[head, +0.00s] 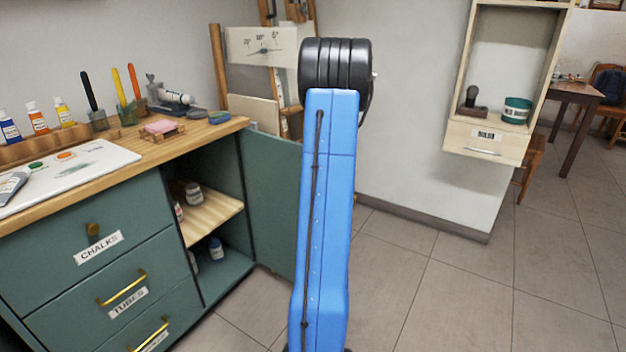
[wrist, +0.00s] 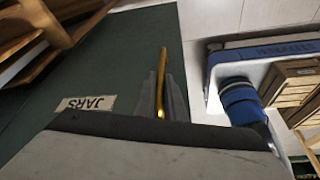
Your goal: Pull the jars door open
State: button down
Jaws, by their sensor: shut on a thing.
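The green jars door (head: 272,190) stands swung wide open at the right side of the cabinet, partly hidden behind my blue arm in the head view. The wrist view shows the door's face (wrist: 125,65) with its JARS label (wrist: 86,103) and gold bar handle (wrist: 162,70). My gripper (wrist: 165,98) is shut on this handle, with a finger on each side of it. The head view does not show my gripper. Small jars (head: 193,194) stand on the wooden shelf inside the open compartment, and another jar (head: 216,248) stands below.
The cabinet's drawers (head: 60,262) are closed on the left. Paints, brushes and a sponge crowd its wooden top (head: 225,127). An easel (head: 218,60) stands behind the door. A wall shelf unit (head: 462,136) hangs at right. The tiled floor (head: 450,290) to the right is clear.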

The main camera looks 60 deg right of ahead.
jog(key=shift+d, duration=0.4)
jog(key=c, duration=1.8)
grip_release()
jog(key=shift+c, duration=0.2)
jog(key=v, duration=1.7)
jog(key=shift+r, duration=0.25)
